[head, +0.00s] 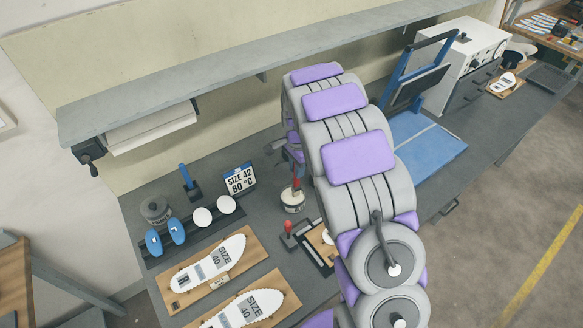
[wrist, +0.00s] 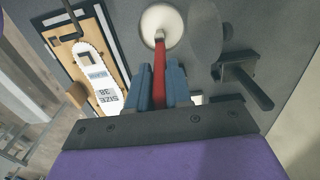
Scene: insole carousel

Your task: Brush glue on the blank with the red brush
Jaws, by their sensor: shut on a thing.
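My gripper (wrist: 161,72) is shut on the upright handle of the red brush (wrist: 158,88). The brush's lower end is in a round pot (wrist: 161,27) with pale contents. In the head view, the red brush (head: 296,178) stands in the pot (head: 292,200), beside my arm. My gripper (head: 289,154) is partly hidden there by the arm. A white blank marked SIZE 38 (wrist: 84,58) lies on a wooden board (wrist: 112,45) beside the pot in the wrist view. My arm covers most of that board (head: 313,237) in the head view.
Two white soles marked SIZE 40 (head: 238,243) (head: 268,301) lie on boards at the front left. A red-knobbed clamp (head: 288,228) stands by the covered board. A shelf (head: 200,80) overhangs the bench.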

